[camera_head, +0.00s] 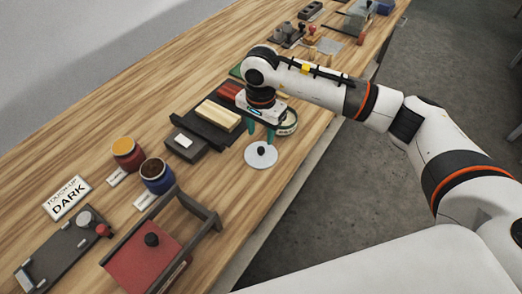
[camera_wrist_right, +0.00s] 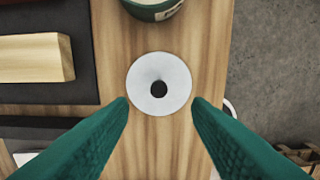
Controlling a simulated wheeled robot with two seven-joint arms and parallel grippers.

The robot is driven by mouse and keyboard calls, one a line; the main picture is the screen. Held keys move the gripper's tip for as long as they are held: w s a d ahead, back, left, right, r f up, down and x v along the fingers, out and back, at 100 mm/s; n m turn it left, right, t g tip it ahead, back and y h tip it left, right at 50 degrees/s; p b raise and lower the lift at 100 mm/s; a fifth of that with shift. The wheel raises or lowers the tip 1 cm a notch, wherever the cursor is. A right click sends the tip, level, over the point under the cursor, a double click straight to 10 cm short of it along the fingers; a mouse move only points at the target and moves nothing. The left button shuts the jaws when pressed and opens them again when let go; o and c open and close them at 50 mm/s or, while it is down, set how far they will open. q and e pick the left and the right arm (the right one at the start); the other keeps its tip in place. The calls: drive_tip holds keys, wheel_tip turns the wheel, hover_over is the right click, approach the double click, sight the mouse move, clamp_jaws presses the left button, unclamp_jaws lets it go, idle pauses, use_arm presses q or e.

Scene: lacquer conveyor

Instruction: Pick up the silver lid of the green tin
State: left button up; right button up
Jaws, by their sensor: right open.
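The silver lid (camera_head: 261,159), a pale round disc with a dark knob at its middle, lies flat on the wooden table near its front edge. In the right wrist view the lid (camera_wrist_right: 159,101) lies between and just beyond my fingertips. The green tin (camera_head: 288,123) stands beside it, partly hidden behind my gripper; its rim shows at the top of the right wrist view (camera_wrist_right: 153,8). My right gripper (camera_head: 261,138) is open above the table, its green fingers (camera_wrist_right: 160,105) apart with nothing between them. My left gripper is not in view.
A dark tray with a wooden block (camera_head: 218,116) lies left of my right gripper. Bare tabletop lies around the lid.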

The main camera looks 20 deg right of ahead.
sight(261, 148)
wheel_tip(261, 148, down, 6)
drive_tip(key=shift+w+r+p, duration=0.1)
drive_tip(key=shift+r+p, duration=0.05)
drive_tip(key=shift+p, duration=0.9)
drive_tip(key=shift+f, duration=0.35)
drive_tip(key=shift+c, duration=0.4)
clamp_jaws()
